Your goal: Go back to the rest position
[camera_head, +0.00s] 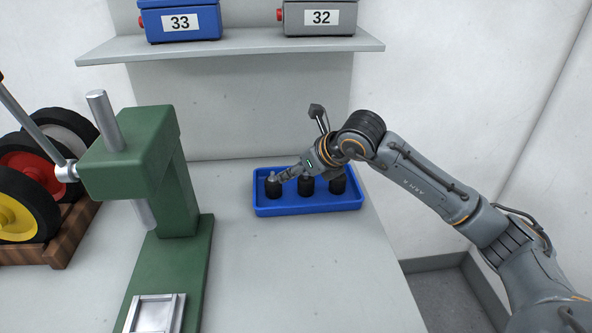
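My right arm comes in from the right, and its gripper (280,177) is over the blue tray (310,209). Its fingertips are at the top of the left black cylindrical part (273,190). I cannot tell whether the fingers are closed on it. A middle black part (306,187) and a right black part (337,185) also stand in the tray, the right one just below the wrist. My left gripper is not in view.
A green press (180,190) with a lever stands at left, a metal fixture (155,314) on its base. Wheels (28,178) sit in a wooden rack (60,237) at far left. A shelf (240,43) holds boxes 33 (180,22) and 32 (320,18). The table's front middle is clear.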

